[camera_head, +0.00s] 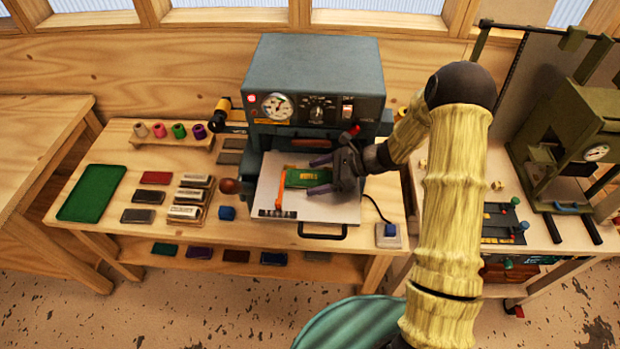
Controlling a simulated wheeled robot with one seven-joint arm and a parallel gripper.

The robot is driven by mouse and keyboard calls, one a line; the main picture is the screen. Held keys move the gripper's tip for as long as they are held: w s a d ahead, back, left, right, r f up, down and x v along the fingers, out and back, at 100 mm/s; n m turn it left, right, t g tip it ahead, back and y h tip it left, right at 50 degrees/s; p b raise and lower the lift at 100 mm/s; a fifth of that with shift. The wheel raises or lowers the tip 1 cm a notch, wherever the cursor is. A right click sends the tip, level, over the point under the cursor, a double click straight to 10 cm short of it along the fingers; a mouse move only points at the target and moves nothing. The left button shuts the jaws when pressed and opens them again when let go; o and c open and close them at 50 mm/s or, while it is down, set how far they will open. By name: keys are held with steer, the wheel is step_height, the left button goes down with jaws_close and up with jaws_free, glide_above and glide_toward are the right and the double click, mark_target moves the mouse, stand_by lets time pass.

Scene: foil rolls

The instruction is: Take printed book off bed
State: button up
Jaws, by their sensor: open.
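The printed book (302,178) is green with gold marks on its cover. It lies flat on the pale bed (335,213) of the dark press, inside an orange corner guide (280,202). My gripper (309,178) reaches in from the right, its two dark fingers apart and pointing left. One finger shows near the book's far edge and the other near its near edge. I cannot tell whether they touch the book. The gripper hides the book's right end.
The press (315,80) stands close behind the bed, with a dark handle bar in front. A green mat (92,193) lies at the table's left.

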mark_target(318, 178)
steer(key=c, duration=1.1)
steer(key=shift+r, duration=0.1)
step_height(318, 178, up, 10)
steer(key=b, duration=0.3)
